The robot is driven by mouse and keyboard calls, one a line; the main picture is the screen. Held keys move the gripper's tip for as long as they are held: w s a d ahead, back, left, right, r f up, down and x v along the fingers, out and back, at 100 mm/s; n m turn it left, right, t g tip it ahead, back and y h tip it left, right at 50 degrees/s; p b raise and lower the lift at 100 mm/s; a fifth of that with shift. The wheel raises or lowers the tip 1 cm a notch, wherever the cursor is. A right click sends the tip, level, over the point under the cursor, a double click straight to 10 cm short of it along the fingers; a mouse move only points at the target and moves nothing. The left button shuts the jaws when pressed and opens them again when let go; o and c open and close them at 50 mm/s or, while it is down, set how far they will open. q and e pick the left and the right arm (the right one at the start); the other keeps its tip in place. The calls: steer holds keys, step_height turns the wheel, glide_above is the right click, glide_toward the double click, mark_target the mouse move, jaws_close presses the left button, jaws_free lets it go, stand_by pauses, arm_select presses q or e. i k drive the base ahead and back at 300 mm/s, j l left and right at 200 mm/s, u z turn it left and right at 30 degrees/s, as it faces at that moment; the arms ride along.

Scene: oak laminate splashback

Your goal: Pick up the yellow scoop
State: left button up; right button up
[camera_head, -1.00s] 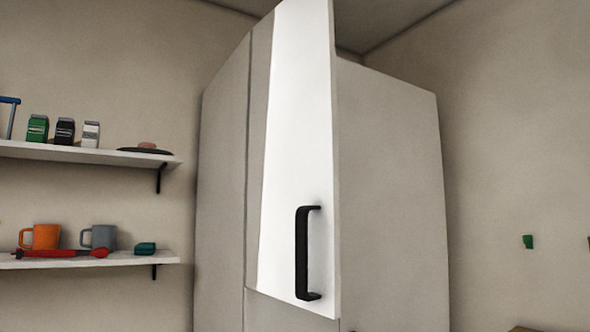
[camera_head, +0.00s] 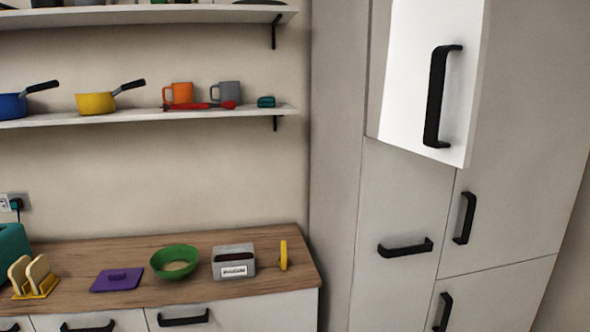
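A small upright yellow object (camera_head: 283,255) stands near the right end of the wooden counter, just right of a grey box with a white label (camera_head: 234,261). It may be the yellow scoop, but it is too small to tell its shape. Neither of my grippers is in view.
A shelf above holds a yellow saucepan (camera_head: 95,103) and mugs. A tall cabinet's upper door (camera_head: 405,75) stands open at right.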

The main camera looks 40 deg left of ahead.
mark_target(283, 260)
steer(key=j+u, duration=0.15)
steer(key=u, duration=0.3)
steer(key=j+u, duration=0.15)
steer(key=u, duration=0.3)
steer(key=j+u, duration=0.1)
steer(key=u, duration=0.35)
